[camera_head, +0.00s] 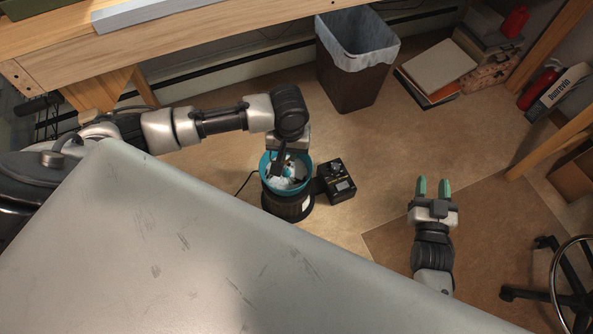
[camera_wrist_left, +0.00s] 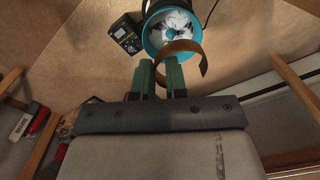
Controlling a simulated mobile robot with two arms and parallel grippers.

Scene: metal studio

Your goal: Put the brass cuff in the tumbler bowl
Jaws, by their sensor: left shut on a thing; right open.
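The brass cuff (camera_wrist_left: 204,62) is a curved, open brown-gold band. My left gripper (camera_wrist_left: 168,72) is shut on it, and part of the band overlaps the bowl's rim in the left wrist view. The tumbler bowl (camera_wrist_left: 146,42) is a teal-rimmed drum with whitish contents. In the head view the bowl (camera_head: 264,171) stands just beyond the grey surface, with my left gripper (camera_head: 287,161) over it; I cannot make out the cuff clearly there. My right gripper (camera_head: 433,188) is open and empty, to the right of the bowl.
A black control box (camera_head: 337,182) stands right beside the bowl. A large grey surface (camera_head: 190,250) fills the lower left. A lined waste bin (camera_head: 352,85) stands behind, and a wooden bench (camera_head: 130,45) runs along the top.

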